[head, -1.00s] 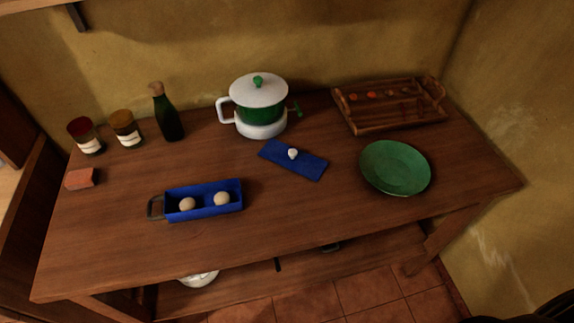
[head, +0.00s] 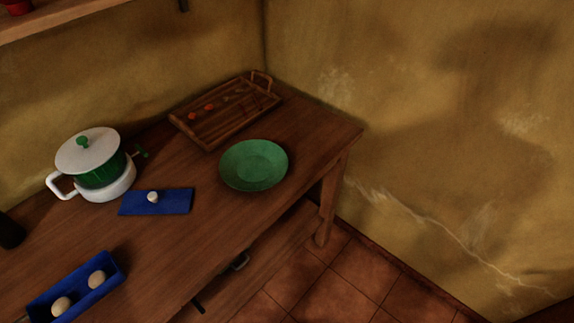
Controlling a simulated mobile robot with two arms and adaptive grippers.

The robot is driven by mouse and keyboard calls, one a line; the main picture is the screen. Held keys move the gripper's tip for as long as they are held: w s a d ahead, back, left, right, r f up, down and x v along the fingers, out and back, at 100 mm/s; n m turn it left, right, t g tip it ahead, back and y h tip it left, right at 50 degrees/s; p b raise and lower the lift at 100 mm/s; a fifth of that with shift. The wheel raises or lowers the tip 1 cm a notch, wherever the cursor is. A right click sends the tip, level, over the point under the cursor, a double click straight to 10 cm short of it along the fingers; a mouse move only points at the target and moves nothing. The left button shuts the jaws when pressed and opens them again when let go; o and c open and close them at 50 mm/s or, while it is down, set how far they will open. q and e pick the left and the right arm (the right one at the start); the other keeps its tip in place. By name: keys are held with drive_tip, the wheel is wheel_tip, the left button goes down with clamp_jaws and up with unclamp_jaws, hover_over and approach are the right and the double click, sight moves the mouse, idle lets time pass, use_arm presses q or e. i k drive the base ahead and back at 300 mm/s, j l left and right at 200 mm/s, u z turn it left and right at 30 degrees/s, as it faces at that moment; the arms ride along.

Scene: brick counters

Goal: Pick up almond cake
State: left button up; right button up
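I cannot tell for certain which thing is the almond cake. Two round beige pieces, a nearer one (head: 61,306) and a farther one (head: 96,278), sit in a blue rectangular dish (head: 80,291) at the lower left of the wooden table. A flat blue slab (head: 177,202) with a small whitish knob-like piece (head: 153,197) on it lies farther back. Small orange pieces (head: 209,106) lie in a wooden tray (head: 224,133) at the back. Neither of my grippers is in view.
A green plate (head: 253,166) lies near the right end of the wooden table (head: 190,250). A white and green lidded pot (head: 103,175) stands at the left. A dark bottle (head: 10,232) is cut by the left edge. Tiled floor (head: 320,285) is clear at the lower right.

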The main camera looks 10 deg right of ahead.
sight(98, 277)
drive_tip(key=u, duration=1.5)
